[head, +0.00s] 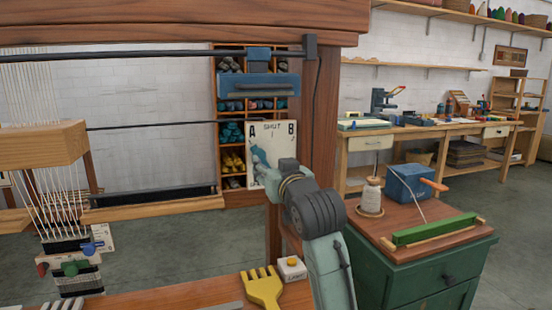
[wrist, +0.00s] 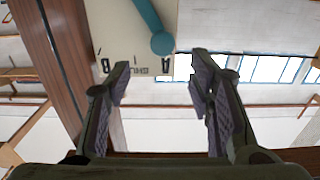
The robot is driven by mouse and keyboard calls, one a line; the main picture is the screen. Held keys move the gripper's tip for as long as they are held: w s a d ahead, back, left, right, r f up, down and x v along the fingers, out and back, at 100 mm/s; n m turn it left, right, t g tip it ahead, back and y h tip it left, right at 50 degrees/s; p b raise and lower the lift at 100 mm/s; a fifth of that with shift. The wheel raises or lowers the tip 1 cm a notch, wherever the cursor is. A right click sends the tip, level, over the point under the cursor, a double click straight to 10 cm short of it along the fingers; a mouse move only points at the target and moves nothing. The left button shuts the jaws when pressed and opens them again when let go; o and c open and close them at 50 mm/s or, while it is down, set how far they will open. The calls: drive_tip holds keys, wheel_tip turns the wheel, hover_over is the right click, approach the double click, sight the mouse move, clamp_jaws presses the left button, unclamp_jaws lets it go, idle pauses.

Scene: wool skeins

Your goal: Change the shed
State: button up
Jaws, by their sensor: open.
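In the wrist view the plate (wrist: 112,30) appears upside down, and the lever's round knob (wrist: 162,43) is beside the right-hand mark. My gripper (wrist: 160,78) is open and empty, its fingers pointing at the plate. The knob shows between and beyond the fingertips; no contact is visible. In the head view my gripper hides the plate's lower right. White warp threads (head: 30,90) hang at the left.
A yellow comb (head: 262,288) and a small white box with a yellow button (head: 292,268) lie on the loom's front board. A green cabinet (head: 410,275) bearing a blue box (head: 408,184) stands close at right. A blue handled block (head: 258,87) is above the plate.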

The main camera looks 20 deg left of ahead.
sight(260, 155)
drive_tip(key=p+x, duration=0.2)
drive_tip(key=x, duration=0.8)
drive_tip(key=shift+w+a, duration=0.15)
drive_tip(key=shift+a, duration=0.15)
drive_tip(key=shift+c, duration=0.5)
clamp_jaws()
